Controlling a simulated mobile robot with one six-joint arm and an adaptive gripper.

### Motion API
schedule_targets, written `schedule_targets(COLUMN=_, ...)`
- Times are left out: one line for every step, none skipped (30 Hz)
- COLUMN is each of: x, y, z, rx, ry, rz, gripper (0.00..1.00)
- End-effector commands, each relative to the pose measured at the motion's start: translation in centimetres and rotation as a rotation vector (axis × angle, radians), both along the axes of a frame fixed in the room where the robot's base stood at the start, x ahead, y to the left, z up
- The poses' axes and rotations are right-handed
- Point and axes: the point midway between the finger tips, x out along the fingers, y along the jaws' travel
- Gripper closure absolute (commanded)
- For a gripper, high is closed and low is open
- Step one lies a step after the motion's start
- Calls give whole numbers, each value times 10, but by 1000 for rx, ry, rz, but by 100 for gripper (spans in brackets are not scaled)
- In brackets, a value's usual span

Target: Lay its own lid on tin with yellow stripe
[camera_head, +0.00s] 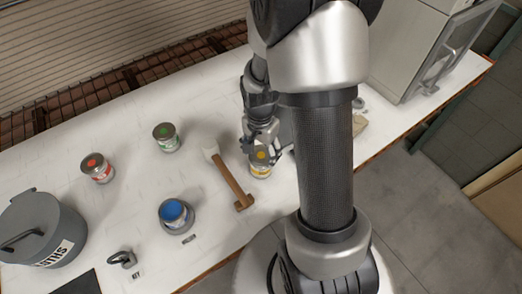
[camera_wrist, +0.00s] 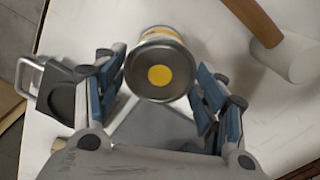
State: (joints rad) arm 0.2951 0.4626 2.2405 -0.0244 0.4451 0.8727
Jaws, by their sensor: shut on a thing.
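The tin with yellow stripe (camera_head: 260,173) stands upright on the white table, right of the hammer. It shows behind the lid in the wrist view (camera_wrist: 157,31). Its grey lid with a yellow dot (camera_wrist: 159,76) is at the tin's top, between my fingers; the lid's dot also shows in the head view (camera_head: 262,156). My gripper (camera_wrist: 160,82) is shut on the lid, with one blue-padded finger on each side. It also shows above the tin in the head view (camera_head: 266,150). I cannot tell whether the lid touches the tin's rim all round.
A hammer (camera_head: 229,181) lies close left of the tin. Tins marked red (camera_head: 98,169), green (camera_head: 166,138) and blue (camera_head: 174,215) stand further left. A large grey pot (camera_head: 38,228) is at the far left, and a grey cabinet (camera_head: 412,45) at the back right.

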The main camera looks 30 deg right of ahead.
Motion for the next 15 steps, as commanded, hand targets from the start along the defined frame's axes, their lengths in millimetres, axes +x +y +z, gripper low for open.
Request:
schedule_targets(x=0, y=0, z=0, rx=0, ry=0, rz=0, gripper=45)
schedule_targets(x=0, y=0, z=0, rx=0, ry=0, rz=0, gripper=45)
schedule_targets(x=0, y=0, z=0, rx=0, ry=0, rz=0, gripper=45)
schedule_targets(x=0, y=0, z=0, rx=0, ry=0, rz=0, gripper=34)
schedule_targets(x=0, y=0, z=0, rx=0, ry=0, rz=0, gripper=32)
schedule_targets(x=0, y=0, z=1, rx=0, ry=0, rz=0, gripper=29)
schedule_targets(x=0, y=0, z=1, rx=0, ry=0, rz=0, gripper=27)
schedule_targets(x=0, y=0, z=1, rx=0, ry=0, rz=0, gripper=25)
schedule_targets(x=0, y=0, z=1, rx=0, ry=0, rz=0, gripper=22)
schedule_targets(x=0, y=0, z=1, rx=0, ry=0, rz=0, gripper=20)
schedule_targets(x=0, y=0, z=1, rx=0, ry=0, rz=0, gripper=18)
schedule_targets(x=0, y=0, z=1, rx=0, ry=0, rz=0, gripper=16)
schedule_targets(x=0, y=0, z=1, rx=0, ry=0, rz=0, gripper=14)
schedule_targets(x=0, y=0, z=1, rx=0, ry=0, rz=0, gripper=12)
schedule_targets(x=0, y=0, z=1, rx=0, ry=0, rz=0, gripper=12)
